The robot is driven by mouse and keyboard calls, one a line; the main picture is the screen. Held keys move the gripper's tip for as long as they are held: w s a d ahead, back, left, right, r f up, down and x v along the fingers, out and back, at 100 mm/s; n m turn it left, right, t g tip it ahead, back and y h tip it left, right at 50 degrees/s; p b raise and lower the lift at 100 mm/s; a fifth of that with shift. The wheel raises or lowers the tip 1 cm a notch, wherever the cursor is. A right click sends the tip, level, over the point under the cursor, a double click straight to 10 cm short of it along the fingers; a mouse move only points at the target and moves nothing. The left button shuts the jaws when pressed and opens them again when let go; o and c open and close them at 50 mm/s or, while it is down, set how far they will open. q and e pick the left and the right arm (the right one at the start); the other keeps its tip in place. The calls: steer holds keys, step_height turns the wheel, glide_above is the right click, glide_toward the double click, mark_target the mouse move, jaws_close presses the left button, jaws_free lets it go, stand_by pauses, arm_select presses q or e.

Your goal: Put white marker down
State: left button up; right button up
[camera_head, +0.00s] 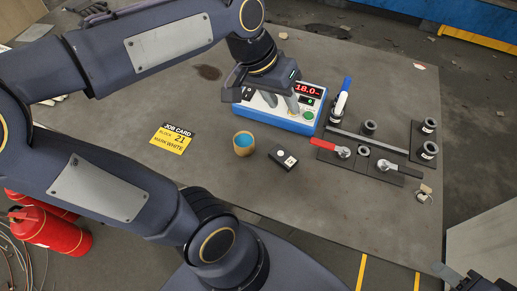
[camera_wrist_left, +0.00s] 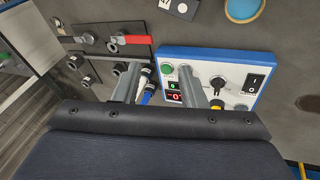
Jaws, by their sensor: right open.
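My left gripper (camera_head: 283,106) hangs over the control box (camera_head: 296,122), which has a red lit display, knobs and buttons. In the left wrist view its two fingers (camera_wrist_left: 164,92) stand apart, with nothing visibly clamped between them. A white piece (camera_head: 341,104) lies against a blue handle (camera_head: 346,84) just right of the box; I cannot tell whether it is the white marker or part of the valve. The white and blue parts also show in the left wrist view (camera_wrist_left: 148,84), close to one finger. My right gripper (camera_head: 470,278) is partly in view at the lower right corner, open.
A yellow job card (camera_head: 172,138) reads "MARK WHITE". A cup with blue contents (camera_head: 243,144) and a small black box (camera_head: 283,157) stand in front of the control box. Black fittings and a red-handled valve (camera_head: 324,144) fill the right side. The table's front left is clear.

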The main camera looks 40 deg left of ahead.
arm_select(q)
steer(key=s+d+f+t, duration=0.1)
steer(key=s+f+t, duration=0.1)
steer(key=s+f, duration=0.4)
steer(key=s, duration=0.3)
steer(key=shift+s+d+f+n, duration=0.2)
steer(key=shift+s+d+n, duration=0.15)
steer(key=shift+n, duration=0.05)
stand_by(0.5)
